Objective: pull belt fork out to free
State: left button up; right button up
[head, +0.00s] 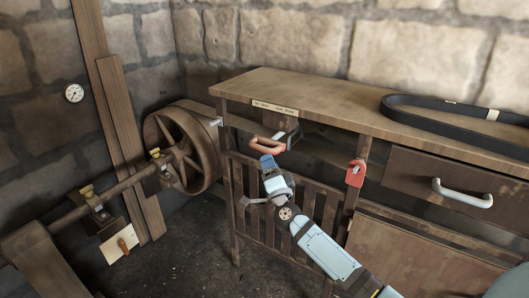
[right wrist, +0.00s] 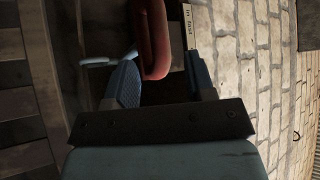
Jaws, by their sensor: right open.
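The belt fork's orange-brown handle (head: 268,144) shows below the labelled front edge of the bench, near its left end. In the right wrist view the handle is a reddish loop (right wrist: 155,45). My right gripper (head: 280,149) is at the handle with its jaws apart. In the right wrist view the loop's end lies between the two blue fingers (right wrist: 163,80), closer to the left one. I cannot tell whether a finger touches it. A small pale piece (head: 216,121) shows beside the wheel's rim; its link to the handle is unclear. My left gripper is not in view.
A spoked wheel (head: 183,150) on a shaft stands left of the bench (head: 330,96). A black belt (head: 440,106) lies on the bench top. A red tag-like part (head: 355,173) hangs on a bench post. A drawer with a pale handle (head: 462,194) is at right.

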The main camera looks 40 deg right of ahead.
aim_at(263, 152)
jog(key=x, duration=0.5)
jog(key=shift+w+d+r, duration=0.1)
jog(key=shift+w+r, duration=0.05)
jog(key=shift+w, duration=0.2)
grip_shut()
jog(key=shift+s+a, duration=0.1)
jog(key=shift+a, duration=0.25)
pick_arm(q)
jog(key=p, duration=0.4)
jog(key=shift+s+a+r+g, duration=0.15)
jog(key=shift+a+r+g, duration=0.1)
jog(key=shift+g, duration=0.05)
pick_arm(e)
jog(key=s+a, duration=0.3)
jog(key=a, duration=0.5)
jog(key=shift+s+a, duration=0.25)
jog(key=shift+s, duration=0.05)
